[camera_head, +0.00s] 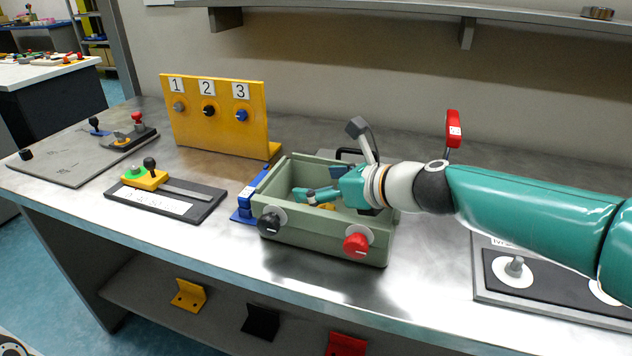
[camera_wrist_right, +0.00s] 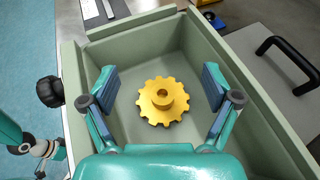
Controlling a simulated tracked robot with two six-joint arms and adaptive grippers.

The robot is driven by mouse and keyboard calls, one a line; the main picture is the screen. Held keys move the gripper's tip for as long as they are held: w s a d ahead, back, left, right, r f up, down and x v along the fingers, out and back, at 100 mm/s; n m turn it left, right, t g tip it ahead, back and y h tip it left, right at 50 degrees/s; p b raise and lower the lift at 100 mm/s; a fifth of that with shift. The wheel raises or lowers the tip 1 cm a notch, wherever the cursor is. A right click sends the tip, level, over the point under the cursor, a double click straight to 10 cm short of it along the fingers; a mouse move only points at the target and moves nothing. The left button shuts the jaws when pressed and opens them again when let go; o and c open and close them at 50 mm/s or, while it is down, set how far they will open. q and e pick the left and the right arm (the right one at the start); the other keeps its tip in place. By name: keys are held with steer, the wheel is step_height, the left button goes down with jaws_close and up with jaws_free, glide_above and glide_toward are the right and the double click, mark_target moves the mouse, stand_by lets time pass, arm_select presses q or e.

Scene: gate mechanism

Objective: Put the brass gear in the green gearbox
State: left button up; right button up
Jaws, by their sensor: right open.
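The green gearbox (camera_head: 320,238) is an open-topped, pale green box near the table's front edge, with a black knob and a red knob on its front. The brass gear (camera_wrist_right: 162,103), a yellow toothed disc with a raised hub, appears to lie flat on the box floor. It shows partly in the head view (camera_head: 327,206). My right gripper (camera_wrist_right: 162,88) is open inside the box, with one finger on each side of the gear and gaps between. In the wrist view, a teal and grey part of my left arm shows at the left edge; its jaws are not clear.
A blue block (camera_head: 243,207) stands at the box's left. A yellow panel with numbered knobs (camera_head: 217,118) and a lever base (camera_head: 166,200) are further left. A black handle (camera_wrist_right: 287,63) is behind the box. A grey plate with pegs (camera_head: 515,268) lies right, under my arm.

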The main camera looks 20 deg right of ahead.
steer(key=p+v, duration=0.2)
steer(key=v, duration=0.9)
